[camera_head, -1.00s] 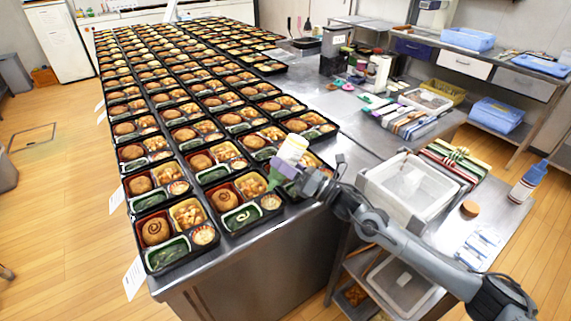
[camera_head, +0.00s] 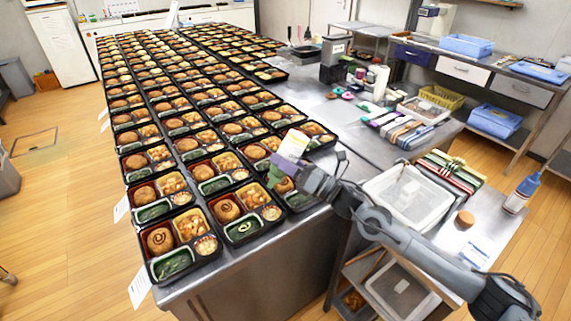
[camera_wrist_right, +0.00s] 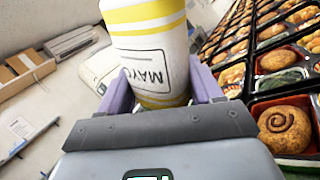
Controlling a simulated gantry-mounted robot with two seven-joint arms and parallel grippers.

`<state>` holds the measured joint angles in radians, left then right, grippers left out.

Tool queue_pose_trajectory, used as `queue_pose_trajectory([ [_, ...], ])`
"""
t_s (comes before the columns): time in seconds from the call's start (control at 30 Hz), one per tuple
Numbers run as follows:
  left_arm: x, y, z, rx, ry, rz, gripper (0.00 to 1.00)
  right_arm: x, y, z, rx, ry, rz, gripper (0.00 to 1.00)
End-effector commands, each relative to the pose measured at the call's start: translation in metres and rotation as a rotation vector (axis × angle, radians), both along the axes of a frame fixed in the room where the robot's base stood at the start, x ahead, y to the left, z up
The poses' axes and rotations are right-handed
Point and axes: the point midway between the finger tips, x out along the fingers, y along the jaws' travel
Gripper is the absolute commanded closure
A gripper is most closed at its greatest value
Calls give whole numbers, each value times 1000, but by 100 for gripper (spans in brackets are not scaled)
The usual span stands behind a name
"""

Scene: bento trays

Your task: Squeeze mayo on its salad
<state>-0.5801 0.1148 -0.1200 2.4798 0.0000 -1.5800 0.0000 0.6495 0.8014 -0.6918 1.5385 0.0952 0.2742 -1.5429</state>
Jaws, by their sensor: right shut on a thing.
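My right gripper (camera_head: 297,171) is shut on the mayo bottle (camera_head: 292,146), holding it above the right end of the nearest tray row. The bottle is white and yellow, tilted, with a green part (camera_head: 274,177) at its lower end. In the right wrist view the bottle (camera_wrist_right: 150,45) sits between the fingers, its MAYO label showing. The salad with a pale squiggle (camera_head: 242,229) lies in the second front tray. The salad in the nearest tray (camera_head: 172,264) shows no clear squiggle. A salad (camera_head: 299,199) below the gripper is partly visible. My left gripper is out of view.
Many filled black bento trays stand in close rows on the steel table (camera_head: 232,272). A clear container (camera_head: 405,198), a round brown lid-like thing (camera_head: 465,219) and a blue-topped bottle (camera_head: 522,190) stand at right.

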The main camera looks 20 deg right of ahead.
Motion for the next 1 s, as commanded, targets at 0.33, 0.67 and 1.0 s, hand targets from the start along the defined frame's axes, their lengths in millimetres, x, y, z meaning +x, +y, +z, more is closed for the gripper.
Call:
queue_pose_trajectory([
  [0.33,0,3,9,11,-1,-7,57,0,0,17,1,-2,-1,41],
  [0.67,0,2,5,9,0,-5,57,-1,2,17,193,33,1,41],
  [1.0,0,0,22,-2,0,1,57,0,1,33,747,131,0,41],
])
